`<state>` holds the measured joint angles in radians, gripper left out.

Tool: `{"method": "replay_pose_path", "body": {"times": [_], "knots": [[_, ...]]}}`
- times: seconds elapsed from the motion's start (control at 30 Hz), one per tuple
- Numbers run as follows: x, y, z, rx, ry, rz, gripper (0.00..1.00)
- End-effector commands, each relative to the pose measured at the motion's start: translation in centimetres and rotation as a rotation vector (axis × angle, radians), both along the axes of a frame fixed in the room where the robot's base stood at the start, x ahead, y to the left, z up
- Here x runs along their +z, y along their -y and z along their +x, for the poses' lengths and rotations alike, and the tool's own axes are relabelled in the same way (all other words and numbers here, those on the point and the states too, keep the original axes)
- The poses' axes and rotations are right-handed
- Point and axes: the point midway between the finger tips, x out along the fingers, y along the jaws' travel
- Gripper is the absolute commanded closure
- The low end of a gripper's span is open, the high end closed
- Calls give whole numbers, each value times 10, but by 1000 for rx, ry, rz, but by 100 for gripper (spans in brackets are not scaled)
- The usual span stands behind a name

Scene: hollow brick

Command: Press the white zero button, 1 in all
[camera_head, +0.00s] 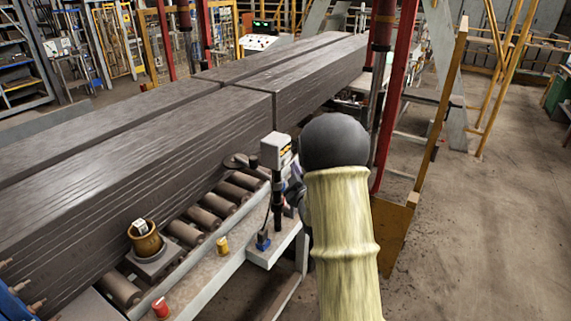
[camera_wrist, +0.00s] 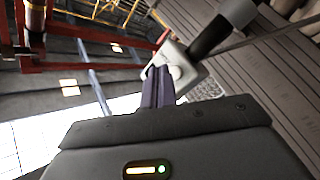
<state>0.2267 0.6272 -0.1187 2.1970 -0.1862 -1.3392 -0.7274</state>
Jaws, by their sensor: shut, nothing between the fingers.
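The light grey instrument box (camera_head: 275,152) stands on a dark post at the edge of the roller conveyor, left of my arm. It shows in the wrist view as a pale panel (camera_wrist: 188,74) joined to a dark tube at upper right. A small round pale spot, seemingly the white zero button (camera_wrist: 177,72), is on that panel just right of my fingertips. My gripper (camera_wrist: 159,70) is shut and empty, its tips overlapping the panel in the wrist view. I cannot tell whether they touch it. In the head view my arm hides most of the gripper.
Long dark stacked beams (camera_head: 180,130) fill the left and centre above the conveyor rollers (camera_head: 203,218). A red post (camera_head: 395,100) and a yellow post (camera_head: 440,100) stand right of the box. Bare floor (camera_head: 490,220) is open at right.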

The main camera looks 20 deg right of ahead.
Motion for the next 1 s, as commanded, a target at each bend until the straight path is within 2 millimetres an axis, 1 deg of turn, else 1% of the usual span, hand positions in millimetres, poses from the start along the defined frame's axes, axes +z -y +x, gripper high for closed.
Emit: {"method": "replay_pose_path", "body": {"times": [0.3,1.0], "knots": [[-1,-3,7,-1,2,0,100],[0,-6,10,1,1,0,100]]}}
